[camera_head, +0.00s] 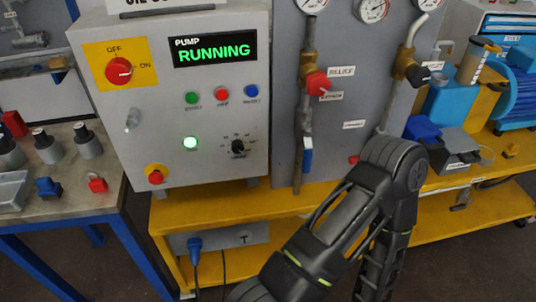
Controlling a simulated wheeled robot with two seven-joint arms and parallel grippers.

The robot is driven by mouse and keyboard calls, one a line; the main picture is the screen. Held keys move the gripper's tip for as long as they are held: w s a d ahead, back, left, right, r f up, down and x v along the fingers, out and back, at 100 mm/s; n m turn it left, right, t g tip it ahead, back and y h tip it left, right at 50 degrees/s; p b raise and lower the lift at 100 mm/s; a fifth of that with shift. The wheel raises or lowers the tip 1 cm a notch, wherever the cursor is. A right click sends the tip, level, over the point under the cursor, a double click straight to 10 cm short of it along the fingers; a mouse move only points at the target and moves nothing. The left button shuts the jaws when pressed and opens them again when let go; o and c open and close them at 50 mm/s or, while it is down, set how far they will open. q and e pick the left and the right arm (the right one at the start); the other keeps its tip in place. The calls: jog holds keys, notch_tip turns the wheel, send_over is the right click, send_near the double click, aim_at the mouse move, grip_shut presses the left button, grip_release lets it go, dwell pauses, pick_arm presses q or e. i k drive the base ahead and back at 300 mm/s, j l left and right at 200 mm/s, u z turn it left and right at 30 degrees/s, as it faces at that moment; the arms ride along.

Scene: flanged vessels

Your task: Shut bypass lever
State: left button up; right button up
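A blue lever handle (307,155) hangs on the vertical pipe on the grey panel, right of the pump control box. It points down, roughly in line with the pipe. I take it for the bypass lever; the small labels near it are too blurred to read surely. Above it, a red knob (316,83) sits on a brass valve beside a "RELIEF" label (341,71). One of my arms comes up from the bottom and bends in front of the panel, right of the lever, without covering it. Neither of my grippers shows.
The control box (215,135) reads "RUNNING" beside a red rotary switch (119,71). Gauges (372,10) and another pipe with a dark-knobbed valve stand at the right. A yellow bench (190,215) runs below. A side table (75,208) holds a red padlock and weights.

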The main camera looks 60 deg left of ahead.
aim_at(307, 153)
jog(key=u, duration=1.9)
